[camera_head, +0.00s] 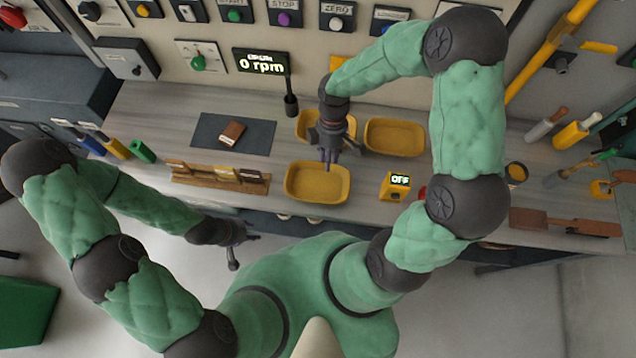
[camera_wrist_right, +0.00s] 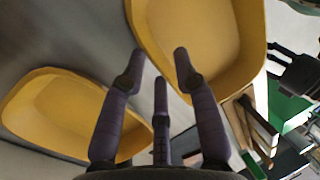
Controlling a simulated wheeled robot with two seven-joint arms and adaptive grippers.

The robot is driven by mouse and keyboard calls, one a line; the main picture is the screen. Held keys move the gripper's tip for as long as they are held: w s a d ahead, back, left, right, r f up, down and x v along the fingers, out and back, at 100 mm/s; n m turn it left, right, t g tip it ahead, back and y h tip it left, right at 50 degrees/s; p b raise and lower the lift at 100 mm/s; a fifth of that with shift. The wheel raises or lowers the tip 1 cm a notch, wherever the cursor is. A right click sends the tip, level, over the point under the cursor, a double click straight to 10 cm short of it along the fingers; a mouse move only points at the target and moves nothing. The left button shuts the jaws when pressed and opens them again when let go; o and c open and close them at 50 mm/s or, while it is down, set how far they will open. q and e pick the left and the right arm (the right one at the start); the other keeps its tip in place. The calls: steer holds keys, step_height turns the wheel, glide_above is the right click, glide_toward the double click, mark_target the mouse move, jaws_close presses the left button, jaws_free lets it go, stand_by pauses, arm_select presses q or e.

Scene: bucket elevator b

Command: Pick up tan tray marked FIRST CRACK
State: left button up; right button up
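Three yellow-tan trays stand on the bench: a near tray (camera_head: 318,196), a right tray (camera_head: 395,150) and a back tray (camera_head: 306,118) partly hidden by my right arm. I can read no FIRST CRACK marking on any. My right gripper (camera_head: 329,160) points down near the near tray's far rim. In the right wrist view, its fingers (camera_wrist_right: 158,68) are apart with nothing held. One tray (camera_wrist_right: 205,35) lies beyond the fingertips and another (camera_wrist_right: 60,118) to the left; contact cannot be told. My left gripper (camera_head: 243,250) hangs off the bench's front, fingers spread and empty.
A small yellow box with an OFF display (camera_head: 396,185) stands right of the near tray. A wooden rack (camera_head: 220,178) is to its left. A dark mat (camera_head: 205,133) holds a brown block (camera_head: 233,132). A control panel (camera_head: 235,55) rises behind the bench.

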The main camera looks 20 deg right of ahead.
steer(key=shift+x, duration=1.35)
steer(key=shift+w, duration=0.1)
jaws_close()
steer(key=shift+r, duration=0.15)
